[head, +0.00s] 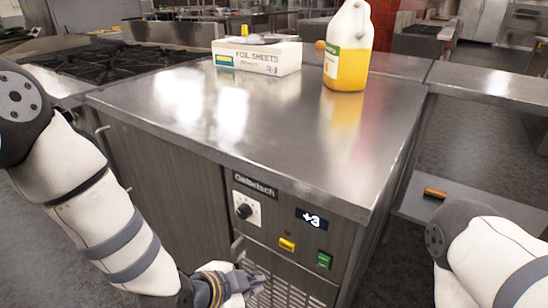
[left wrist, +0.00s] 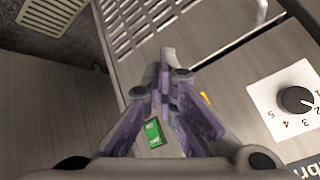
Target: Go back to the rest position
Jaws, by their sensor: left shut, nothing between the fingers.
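My left gripper (head: 252,284) is low in front of the steel counter cabinet, beside its control panel. In the left wrist view its fingers (left wrist: 165,62) are shut together with nothing between them. The cabinet front, with a black dial (left wrist: 298,99) and a green switch (left wrist: 153,132), lies behind the fingers. My right arm shows at the lower right of the head view, but its gripper is out of the picture.
The steel counter (head: 215,115) carries a foil sheets box (head: 257,55) and a jug of yellow liquid (head: 347,50). A gas stove (head: 100,60) adjoins it at the left. A steel shelf unit (head: 480,80) stands at the right. The counter's front top is clear.

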